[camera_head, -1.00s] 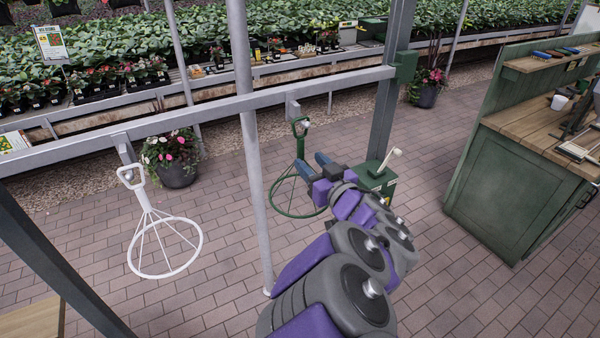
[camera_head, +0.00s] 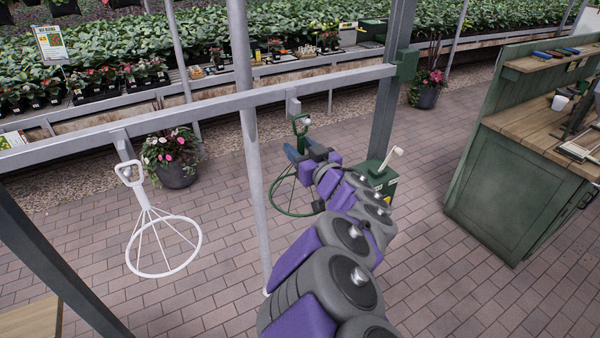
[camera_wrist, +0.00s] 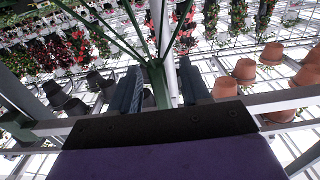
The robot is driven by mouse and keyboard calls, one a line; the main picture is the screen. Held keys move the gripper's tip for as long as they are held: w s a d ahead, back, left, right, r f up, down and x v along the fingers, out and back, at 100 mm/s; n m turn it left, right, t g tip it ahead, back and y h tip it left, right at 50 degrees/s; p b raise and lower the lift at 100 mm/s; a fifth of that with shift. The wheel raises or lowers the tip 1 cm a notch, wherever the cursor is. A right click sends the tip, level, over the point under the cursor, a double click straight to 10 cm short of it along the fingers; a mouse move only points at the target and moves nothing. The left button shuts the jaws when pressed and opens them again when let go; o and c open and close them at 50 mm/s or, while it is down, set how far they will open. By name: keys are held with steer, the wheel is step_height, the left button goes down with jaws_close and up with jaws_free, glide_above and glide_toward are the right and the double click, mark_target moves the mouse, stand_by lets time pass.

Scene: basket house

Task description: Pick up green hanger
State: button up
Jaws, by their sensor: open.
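The green hanger (camera_head: 295,127) hangs from the grey rail by its handle, with its wire spokes spreading to a ring below. My gripper (camera_head: 298,150) is at the hanger's neck, just below the handle. In the wrist view my gripper (camera_wrist: 158,88) is open, with one finger on each side of the green stem (camera_wrist: 157,82). The spokes fan out from the stem beyond the fingers. I cannot tell whether either finger touches it. My arm hides part of the ring in the head view.
A white hanger (camera_head: 165,245) hangs from the same rail (camera_head: 210,108) at left. A grey pole (camera_head: 250,160) stands left of the green hanger. A green box (camera_head: 378,180) stands at the post's foot. A green workbench (camera_head: 510,185) is at right. Brick floor lies open between.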

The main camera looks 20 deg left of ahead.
jaws_close()
stand_by(0.3)
stand_by(0.5)
